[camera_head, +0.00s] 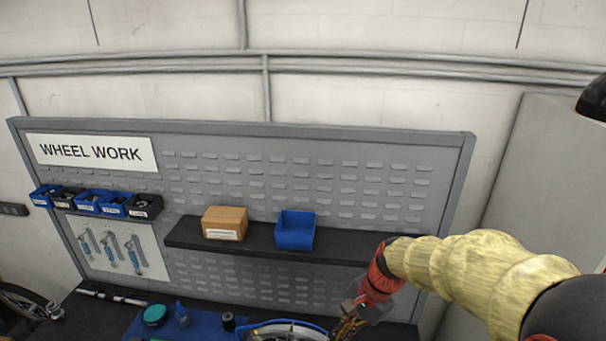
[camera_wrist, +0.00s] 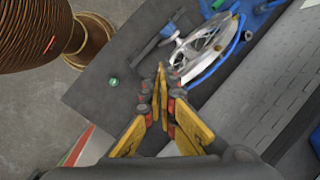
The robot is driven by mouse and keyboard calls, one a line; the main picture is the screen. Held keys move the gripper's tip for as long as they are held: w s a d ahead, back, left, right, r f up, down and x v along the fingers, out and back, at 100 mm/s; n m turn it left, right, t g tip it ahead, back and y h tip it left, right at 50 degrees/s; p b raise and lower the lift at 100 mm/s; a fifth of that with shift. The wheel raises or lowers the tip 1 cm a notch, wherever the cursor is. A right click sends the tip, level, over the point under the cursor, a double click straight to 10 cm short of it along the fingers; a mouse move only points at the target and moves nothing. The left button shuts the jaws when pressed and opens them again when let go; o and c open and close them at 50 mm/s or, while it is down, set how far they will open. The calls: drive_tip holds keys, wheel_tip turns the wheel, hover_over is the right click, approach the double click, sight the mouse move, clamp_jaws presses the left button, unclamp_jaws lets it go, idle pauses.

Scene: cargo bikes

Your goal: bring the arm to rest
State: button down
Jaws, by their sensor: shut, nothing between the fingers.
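My arm, in a yellow sleeve with red and black joints, reaches in from the right in the head view. My gripper (camera_head: 345,325) points down at the lower edge there, in front of the dark shelf's right part. In the wrist view the yellow fingers of my gripper (camera_wrist: 161,68) are together and empty. Their tips appear in front of a silver wheel part with a blue rim (camera_wrist: 205,48) on the dark bench (camera_wrist: 110,90). I cannot tell the height between them.
A perforated board (camera_head: 330,180) carries a dark shelf (camera_head: 345,256) with a cardboard box (camera_head: 224,222) and a blue bin (camera_head: 295,230). Small bins (camera_head: 90,201) and hanging tools (camera_head: 108,248) are at left. A blue mat (camera_head: 150,330) holds small containers. A grey cabinet (camera_head: 540,180) stands at right.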

drive_tip(key=s+d+f+n+t+h+b, duration=0.2)
drive_tip(key=s+d+f+n+b, duration=0.2)
drive_tip(key=s+b, duration=0.4)
drive_tip(key=s+d+f+n+t+h+b, duration=0.2)
drive_tip(key=s+d+f+n+b, duration=0.3)
drive_tip(key=b, duration=1.4)
drive_tip(key=s+f+n+t, duration=0.1)
drive_tip(key=s+f, duration=0.2)
drive_tip(key=s, duration=0.1)
drive_tip(key=shift+s+d+f+t, duration=0.15)
drive_tip(key=shift+f+t, duration=0.1)
drive_tip(key=shift+t, duration=0.05)
